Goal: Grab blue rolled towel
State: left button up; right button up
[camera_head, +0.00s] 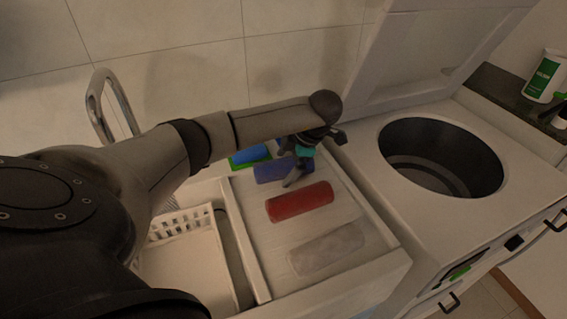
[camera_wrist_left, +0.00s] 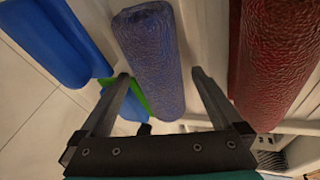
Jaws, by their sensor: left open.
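A dark blue rolled towel (camera_head: 269,172) with a textured surface lies in the white drawer, between a brighter blue roll (camera_head: 252,155) and a red rolled towel (camera_head: 300,202). In the left wrist view, the dark blue rolled towel (camera_wrist_left: 152,55) lies ahead of my left gripper (camera_wrist_left: 160,76), between the lines of its two spread fingers. I cannot tell whether the fingers touch it. In the head view, my left gripper (camera_head: 288,168) is over the right end of this towel, partly hiding it. My right gripper is not in view.
A pale grey roll (camera_head: 328,249) lies nearest in the drawer. A green item (camera_head: 236,161) shows beside the brighter blue roll. A white basket (camera_head: 181,223) is left of the drawer's divider. A round dark opening (camera_head: 440,157) is in the white unit at right.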

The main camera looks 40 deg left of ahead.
pick_arm(q)
jog(key=shift+c, duration=0.4)
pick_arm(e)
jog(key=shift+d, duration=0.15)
pick_arm(q)
jog(key=shift+c, duration=1.4)
jog(key=c, duration=1.1)
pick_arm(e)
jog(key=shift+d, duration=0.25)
pick_arm(q)
jog(key=shift+r, duration=0.1)
notch_tip(320, 180, up, 12)
jog(key=shift+w+f+p, duration=0.1)
jog(key=shift+f+p, duration=0.15)
jog(key=shift+p, duration=0.6)
jog(key=shift+c, duration=0.2)
notch_tip(320, 180, up, 7)
jog(key=p, duration=0.3)
send_over(286, 161)
jog(key=shift+d+r, duration=0.1)
jog(key=shift+r, duration=0.55)
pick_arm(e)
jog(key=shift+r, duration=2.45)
